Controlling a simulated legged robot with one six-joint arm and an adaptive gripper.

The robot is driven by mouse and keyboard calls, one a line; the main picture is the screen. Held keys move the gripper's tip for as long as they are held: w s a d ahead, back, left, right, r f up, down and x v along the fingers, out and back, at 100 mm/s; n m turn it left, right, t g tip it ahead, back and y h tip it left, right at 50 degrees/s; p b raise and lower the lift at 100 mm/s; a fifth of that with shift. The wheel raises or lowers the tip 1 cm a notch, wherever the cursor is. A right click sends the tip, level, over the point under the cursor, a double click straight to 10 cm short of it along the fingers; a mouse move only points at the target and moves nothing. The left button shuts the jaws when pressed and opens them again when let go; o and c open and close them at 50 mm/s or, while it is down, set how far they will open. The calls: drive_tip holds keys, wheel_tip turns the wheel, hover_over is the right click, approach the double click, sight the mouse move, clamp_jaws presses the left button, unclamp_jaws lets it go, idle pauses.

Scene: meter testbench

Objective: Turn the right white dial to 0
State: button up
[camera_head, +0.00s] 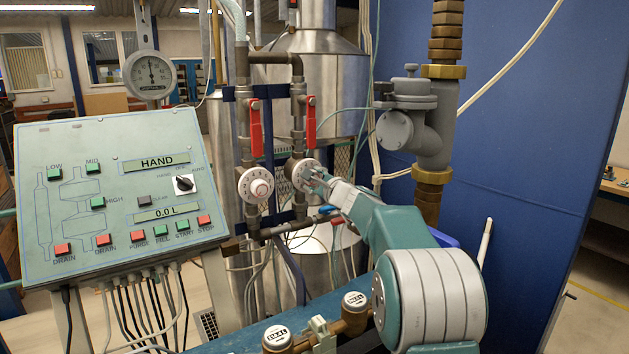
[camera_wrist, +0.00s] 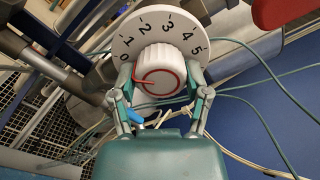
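The right white dial (camera_head: 304,174) sits on the right-hand vertical pipe, in front of my gripper (camera_head: 318,177). In the wrist view its white scale plate (camera_wrist: 159,36) shows numbers 0 to 5 from left to upper right. Its ribbed white knob (camera_wrist: 160,72) has a red ring and a red pointer line. The line points left, slightly below the 0 mark. My gripper (camera_wrist: 160,80) has one finger on each side of the knob, close to its edge. I cannot tell whether both fingers press on it.
A similar left white dial (camera_head: 256,185) sits beside it on the neighbouring pipe. Red valve handles (camera_head: 310,121) are above both dials. A sloped control panel (camera_head: 112,195) stands at left. A grey valve body (camera_head: 415,118) on a thick pipe is at right. Loose cables hang around the pipes.

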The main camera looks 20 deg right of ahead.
drive_tip(key=shift+o, duration=1.1)
drive_tip(key=shift+w+f, duration=0.1)
drive_tip(key=shift+f, duration=0.05)
drive_tip(key=shift+a, duration=0.1)
drive_tip(key=s+d, duration=0.2)
drive_tip(key=s, duration=0.9)
drive_tip(key=shift+s+d, duration=0.15)
drive_tip(key=shift+s, duration=0.25)
